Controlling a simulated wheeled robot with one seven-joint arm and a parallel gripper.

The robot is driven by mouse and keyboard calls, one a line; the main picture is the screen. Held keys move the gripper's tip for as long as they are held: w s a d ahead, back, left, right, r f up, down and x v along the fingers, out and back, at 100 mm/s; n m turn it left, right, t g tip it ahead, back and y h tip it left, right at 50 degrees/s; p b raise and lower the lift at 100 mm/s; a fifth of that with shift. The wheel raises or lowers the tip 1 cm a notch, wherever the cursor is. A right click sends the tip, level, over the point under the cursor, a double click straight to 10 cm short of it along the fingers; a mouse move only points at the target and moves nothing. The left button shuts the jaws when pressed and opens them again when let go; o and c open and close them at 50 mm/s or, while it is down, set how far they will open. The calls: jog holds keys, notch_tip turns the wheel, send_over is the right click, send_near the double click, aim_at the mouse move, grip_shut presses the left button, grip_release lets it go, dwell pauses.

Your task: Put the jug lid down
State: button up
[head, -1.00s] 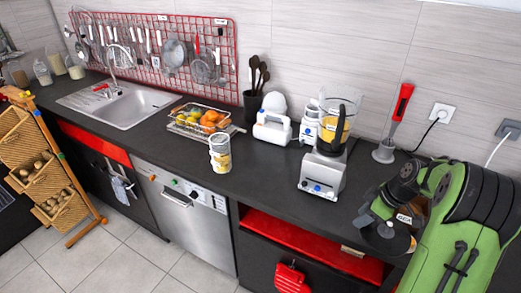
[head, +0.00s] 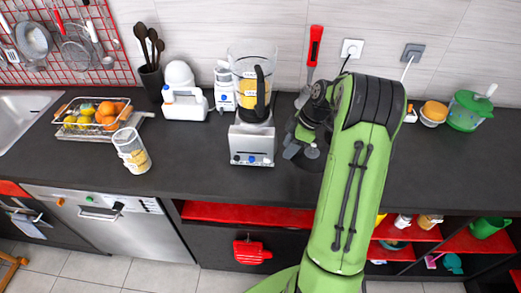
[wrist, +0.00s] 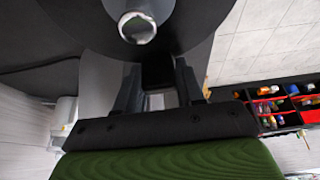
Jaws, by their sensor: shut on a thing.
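The jug lid shows as a large dark disc (wrist: 90,22) with a pale ring-shaped opening at the top of the wrist view. In the head view the dark lid (head: 308,163) is hard to tell from the dark counter, below a small grey knob. My gripper (wrist: 158,82) is shut on the lid, its two fingers just below the disc. In the head view my gripper (head: 300,145) is over the counter, right of the blender, partly hidden by my green arm. I cannot tell whether the lid touches the counter. The blender jug (head: 254,75) stands uncovered with yellow-orange contents.
The blender base (head: 252,140) stands close left of my gripper. A red-handled tool (head: 313,50) stands behind it. An orange-filled bowl (head: 434,112) and a green pot (head: 468,110) sit at the right. The counter (head: 440,160) before them is clear.

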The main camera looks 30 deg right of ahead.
jog(key=f, duration=0.9)
jog(key=shift+w+f, duration=0.1)
jog(key=shift+w, duration=0.1)
jog(key=shift+f+b, duration=0.1)
jog(key=shift+b, duration=0.3)
jog(key=o, duration=1.2)
jog(key=shift+c, duration=0.2)
